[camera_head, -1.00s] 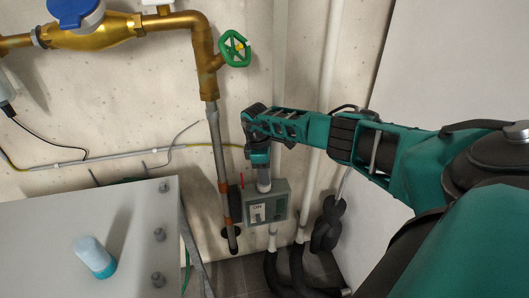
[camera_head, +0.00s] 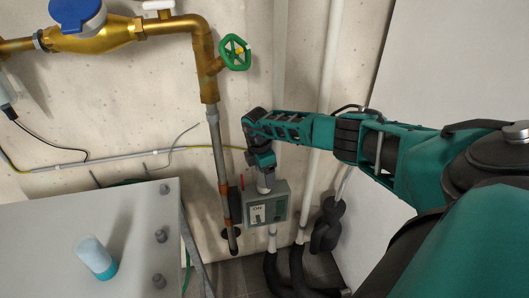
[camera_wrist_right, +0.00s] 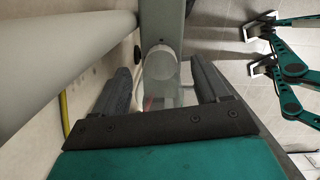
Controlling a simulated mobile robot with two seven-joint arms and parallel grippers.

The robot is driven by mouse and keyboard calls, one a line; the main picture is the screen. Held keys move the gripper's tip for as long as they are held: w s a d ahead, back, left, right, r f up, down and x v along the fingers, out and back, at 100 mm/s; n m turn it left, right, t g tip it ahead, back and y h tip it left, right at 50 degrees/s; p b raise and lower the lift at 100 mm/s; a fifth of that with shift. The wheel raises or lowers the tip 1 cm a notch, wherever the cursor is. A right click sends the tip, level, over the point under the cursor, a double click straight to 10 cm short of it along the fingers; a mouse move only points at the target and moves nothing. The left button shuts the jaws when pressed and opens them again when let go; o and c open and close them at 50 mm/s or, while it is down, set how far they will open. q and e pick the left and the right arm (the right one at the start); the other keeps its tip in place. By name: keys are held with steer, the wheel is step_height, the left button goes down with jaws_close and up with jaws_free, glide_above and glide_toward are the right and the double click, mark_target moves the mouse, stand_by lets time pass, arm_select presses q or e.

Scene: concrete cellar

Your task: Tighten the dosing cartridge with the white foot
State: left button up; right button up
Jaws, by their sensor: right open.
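A pale round-ended cylinder, seemingly the dosing cartridge with the white foot (camera_head: 264,184), stands at the top of a small grey box (camera_head: 257,210) marked ON by the wall. Its end also shows in the right wrist view (camera_wrist_right: 160,62). My right gripper (camera_head: 262,166) hangs just above it, pointing down. In the wrist view its two dark fingers (camera_wrist_right: 160,88) are apart, with the cylinder's end seen in the gap, not visibly gripped. A second cylinder, pale with a teal foot (camera_head: 97,258), stands on the grey cabinet top at left. My left gripper is out of view.
A brass pipe with a green handwheel (camera_head: 235,52) runs down left of the grey box. White pipes (camera_head: 322,130) stand behind and right of my arm. The grey cabinet (camera_head: 70,225) with several dark knobs fills the lower left. A red lever (camera_head: 242,181) is beside the box.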

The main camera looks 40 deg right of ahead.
steer(key=r+p, duration=0.1)
steer(key=r, duration=0.3)
steer(key=a+r, duration=0.1)
steer(key=r, duration=0.3)
steer(key=r+p, duration=0.1)
steer(key=r, duration=0.3)
steer(key=shift+w+a+p, duration=0.2)
steer(key=shift+w+p, duration=0.05)
steer(key=shift+p, duration=0.05)
steer(key=shift+r, duration=0.45)
